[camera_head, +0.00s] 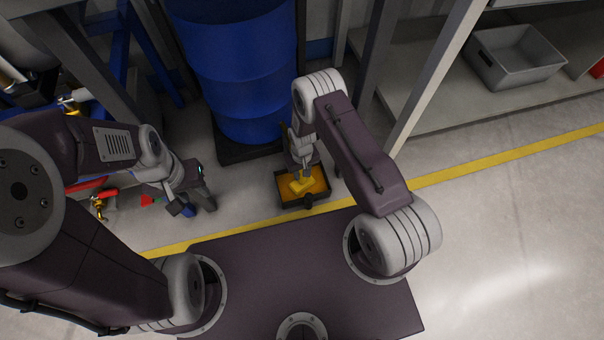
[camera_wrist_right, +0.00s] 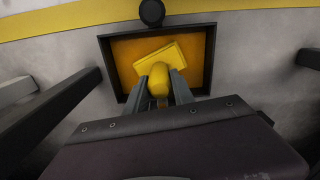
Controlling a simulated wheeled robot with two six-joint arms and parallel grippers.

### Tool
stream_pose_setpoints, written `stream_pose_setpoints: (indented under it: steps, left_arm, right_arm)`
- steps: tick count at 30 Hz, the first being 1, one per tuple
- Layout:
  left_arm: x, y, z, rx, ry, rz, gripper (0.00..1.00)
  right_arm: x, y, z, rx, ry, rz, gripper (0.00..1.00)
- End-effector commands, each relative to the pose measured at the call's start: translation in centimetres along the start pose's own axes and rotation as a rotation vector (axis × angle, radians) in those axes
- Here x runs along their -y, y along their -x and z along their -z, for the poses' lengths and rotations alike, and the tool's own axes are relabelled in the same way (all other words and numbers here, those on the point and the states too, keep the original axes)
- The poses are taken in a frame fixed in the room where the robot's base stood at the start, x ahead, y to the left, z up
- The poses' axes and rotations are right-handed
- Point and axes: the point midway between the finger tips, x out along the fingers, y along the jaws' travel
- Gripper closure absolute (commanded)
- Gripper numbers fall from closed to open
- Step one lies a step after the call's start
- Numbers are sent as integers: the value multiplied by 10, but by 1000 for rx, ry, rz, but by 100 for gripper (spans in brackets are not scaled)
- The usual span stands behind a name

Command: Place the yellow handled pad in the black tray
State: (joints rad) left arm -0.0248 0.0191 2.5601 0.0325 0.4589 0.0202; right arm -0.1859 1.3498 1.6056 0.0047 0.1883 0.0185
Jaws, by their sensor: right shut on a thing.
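The black tray (camera_head: 292,204) with an orange inside sits on the floor in front of the blue drum; its rim also shows in the right wrist view (camera_wrist_right: 211,60). The yellow handled pad (camera_head: 297,187) is within the tray's outline, and in the right wrist view the pad (camera_wrist_right: 166,57) lies slightly turned there. I cannot tell if it touches the tray's bottom. My right gripper (camera_head: 306,172) is shut on the pad's rounded handle, with its fingers (camera_wrist_right: 160,84) on both sides of it. My left gripper (camera_head: 190,206) hangs apart to the left, its fingers spread.
A blue drum (camera_head: 240,65) stands behind the tray on a dark base. A grey bin (camera_head: 515,55) sits on a shelf at the right. A yellow floor line (camera_head: 500,158) runs past the tray. Red and blue items clutter the left. Open floor lies to the right.

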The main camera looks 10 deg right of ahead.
Motion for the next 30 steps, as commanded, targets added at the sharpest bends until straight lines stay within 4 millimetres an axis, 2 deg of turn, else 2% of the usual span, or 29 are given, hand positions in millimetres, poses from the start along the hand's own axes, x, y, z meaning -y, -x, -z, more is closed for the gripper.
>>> stream_pose_setpoints:
  steps: [4, 5, 7, 17, 20, 24, 30]
  left_arm:
    - [0, -2, 0, 0, 0, 0, 64]
    - [0, -2, 0, 0, 0, 0, 64]
    - [0, -1, 0, 0, 0, 0, 64]
    - [0, 2, 0, 0, 0, 0, 64]
    - [0, 14, 2, 0, 0, 0, 64]
    - [-1, 38, 4, 0, 0, 0, 64]
    - [-1, 62, 6, 0, 0, 0, 64]
  right_arm:
    - [0, -3, 0, 1, 0, 0, 100]
    - [0, -3, 0, 1, 0, 0, 68]
    - [0, -2, 0, 1, 0, 0, 49]
    - [0, 2, 0, 0, 0, 0, 49]
    - [0, 19, 0, -1, 0, 0, 49]
    - [0, 59, 0, 0, 0, 0, 49]
    - [0, 104, 0, -1, 0, -1, 49]
